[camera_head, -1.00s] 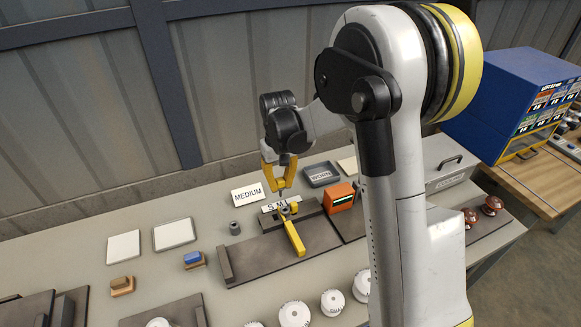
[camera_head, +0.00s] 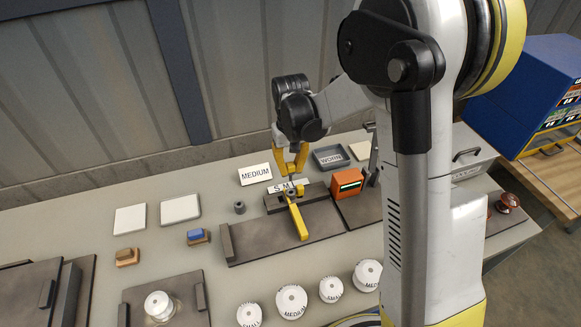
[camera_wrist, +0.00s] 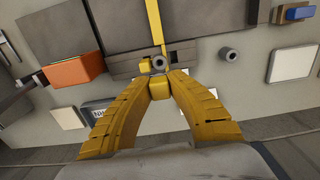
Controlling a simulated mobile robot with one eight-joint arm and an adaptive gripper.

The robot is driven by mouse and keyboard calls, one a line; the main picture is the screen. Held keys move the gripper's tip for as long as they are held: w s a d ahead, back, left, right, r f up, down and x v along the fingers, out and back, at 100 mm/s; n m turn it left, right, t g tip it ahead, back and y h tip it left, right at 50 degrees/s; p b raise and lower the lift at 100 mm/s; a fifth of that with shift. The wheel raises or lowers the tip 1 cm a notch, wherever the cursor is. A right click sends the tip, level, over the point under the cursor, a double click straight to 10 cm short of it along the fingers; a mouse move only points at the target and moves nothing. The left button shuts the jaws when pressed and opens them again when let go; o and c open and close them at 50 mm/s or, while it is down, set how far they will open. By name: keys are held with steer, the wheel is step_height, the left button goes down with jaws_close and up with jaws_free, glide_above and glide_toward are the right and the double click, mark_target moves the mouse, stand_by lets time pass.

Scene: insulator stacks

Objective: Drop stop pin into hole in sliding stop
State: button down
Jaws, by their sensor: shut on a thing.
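My gripper (camera_head: 291,176) points down over the back end of the yellow sliding stop (camera_head: 296,218), at the rail with size letters. Its yellow fingers are shut on the stop pin, which is hardly visible in the head view. In the wrist view the fingertips (camera_wrist: 161,78) meet beside a small grey round end (camera_wrist: 159,62), which appears to be the stop pin. The sliding stop's yellow bar (camera_wrist: 154,25) runs away from it. The hole is hidden by the pin and fingertips, so I cannot tell whether the pin's tip is in it.
A grey hollow cylinder (camera_head: 239,207) stands left of the rail. An orange box (camera_head: 347,183) stands close on the right, with a grey WORN tray (camera_head: 330,157) behind. A MEDIUM card (camera_head: 255,174) is behind left. White insulator discs (camera_head: 291,300) stand in front.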

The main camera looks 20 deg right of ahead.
mark_target(291, 178)
steer(key=shift+f+b, duration=1.4)
steer(key=shift+f, duration=0.7)
steer(key=shift+f+b, duration=1.3)
steer(key=shift+b, duration=0.1)
steer(key=shift+s+f+b, duration=0.4)
steer(key=shift+f+b, duration=0.2)
steer(key=shift+b, duration=0.05)
steer(key=shift+r, duration=0.1)
steer(key=shift+r+p, duration=0.35)
steer(key=shift+w+r+p, duration=0.45)
steer(key=shift+r+p, duration=0.15)
steer(key=shift+r, duration=0.15)
steer(key=shift+s+g, duration=0.2)
steer(key=shift+g, duration=0.1)
steer(key=shift+w+b, duration=0.1)
steer(key=shift+b, duration=0.2)
stand_by(1.1)
